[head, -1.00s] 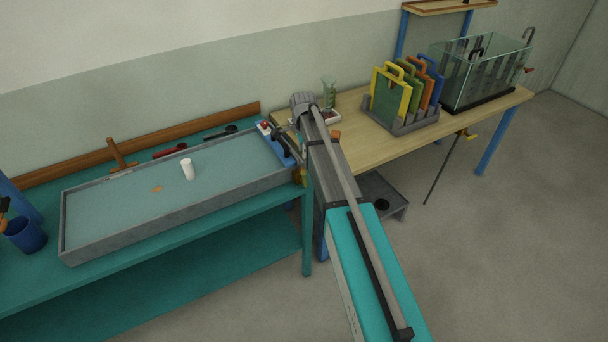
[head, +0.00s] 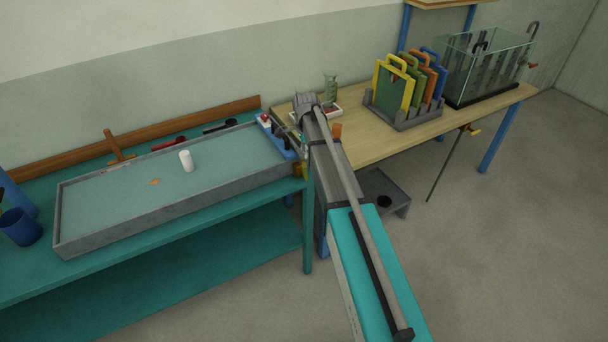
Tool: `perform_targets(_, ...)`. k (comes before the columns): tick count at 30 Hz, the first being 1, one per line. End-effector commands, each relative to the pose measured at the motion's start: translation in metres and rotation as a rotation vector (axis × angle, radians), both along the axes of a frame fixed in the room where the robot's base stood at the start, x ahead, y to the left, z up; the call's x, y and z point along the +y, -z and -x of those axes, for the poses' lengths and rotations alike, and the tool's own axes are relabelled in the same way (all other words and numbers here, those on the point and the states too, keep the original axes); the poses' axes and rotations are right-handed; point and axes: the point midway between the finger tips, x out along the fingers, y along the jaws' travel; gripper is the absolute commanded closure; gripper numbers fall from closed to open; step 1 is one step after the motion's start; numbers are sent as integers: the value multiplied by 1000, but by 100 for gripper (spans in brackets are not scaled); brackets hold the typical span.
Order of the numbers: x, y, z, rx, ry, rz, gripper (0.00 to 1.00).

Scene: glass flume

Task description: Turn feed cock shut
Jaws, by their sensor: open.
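A small brass-yellow fitting (head: 298,170), which looks like a cock, sits at the right end of the shallow grey tray (head: 130,232). My arm partly covers it, and I cannot tell how its handle is turned. My gripper (head: 293,138) shows only in part, just left of my arm, above the tray's right end and close to the fitting. It is open, and I see nothing held in it. Whether it touches the fitting cannot be told. Another yellow handle (head: 473,130) is under the front edge of the wooden bench, and a red one (head: 532,65) is on the glass tank (head: 487,68).
A blue block (head: 280,138) with a red knob stands at the tray's right end. A white cylinder (head: 186,161) stands in the tray. A rack of coloured panels (head: 403,115) and a green-tinted glass (head: 330,88) stand on the wooden bench (head: 365,150). The floor at right is clear.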

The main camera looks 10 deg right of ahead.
Motion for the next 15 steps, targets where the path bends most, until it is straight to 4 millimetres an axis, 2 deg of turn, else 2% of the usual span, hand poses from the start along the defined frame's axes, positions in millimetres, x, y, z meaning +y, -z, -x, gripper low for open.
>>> perform_targets(1, 0, 8, 0, 0, 0, 0, 58)
perform_targets(15, -1, 44, -1, 0, 1, 0, 58)
